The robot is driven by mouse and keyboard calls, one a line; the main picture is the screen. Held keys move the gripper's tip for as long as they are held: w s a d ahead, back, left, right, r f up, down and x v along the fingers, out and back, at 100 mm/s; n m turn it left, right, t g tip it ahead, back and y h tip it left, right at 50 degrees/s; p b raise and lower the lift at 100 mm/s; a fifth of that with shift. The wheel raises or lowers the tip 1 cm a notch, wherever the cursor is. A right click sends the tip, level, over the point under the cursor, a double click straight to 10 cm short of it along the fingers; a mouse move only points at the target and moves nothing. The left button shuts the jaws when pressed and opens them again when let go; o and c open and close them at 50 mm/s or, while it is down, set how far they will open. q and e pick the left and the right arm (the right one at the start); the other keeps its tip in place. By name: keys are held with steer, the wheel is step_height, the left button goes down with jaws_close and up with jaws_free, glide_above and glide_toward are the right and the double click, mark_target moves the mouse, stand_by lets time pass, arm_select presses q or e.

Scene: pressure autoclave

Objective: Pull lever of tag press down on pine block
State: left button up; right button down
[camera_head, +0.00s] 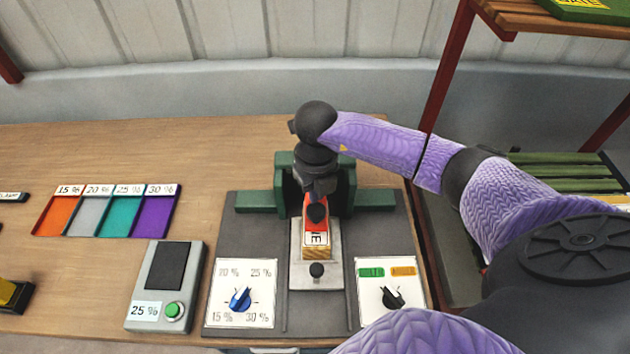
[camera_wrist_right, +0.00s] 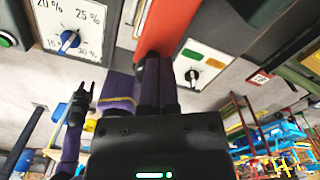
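The tag press is a green frame (camera_head: 285,180) on a dark grey base, with a red lever (camera_head: 310,204) at its front; the red lever also shows in the wrist view (camera_wrist_right: 168,28). The pine block (camera_head: 316,252) sits on the press's pale plate below, its label partly hidden. My right gripper (camera_head: 317,205) points down over the press, with its fingers (camera_wrist_right: 156,75) close together at the red lever's end. Whether they clasp it or only touch it is unclear. My left gripper (camera_wrist_right: 85,88) shows small in the wrist view, empty with fingers apart.
A blue-knob dial panel (camera_head: 242,292) and a black-knob panel (camera_head: 391,291) flank the press. A grey box with green button (camera_head: 165,287) and coloured trays (camera_head: 106,213) lie left. A red-posted shelf (camera_head: 446,75) stands right. The table's back left is clear.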

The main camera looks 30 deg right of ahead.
step_height(320, 180, up, 9)
steer(key=p, duration=0.7)
steer(key=shift+f, duration=0.1)
stand_by(0.5)
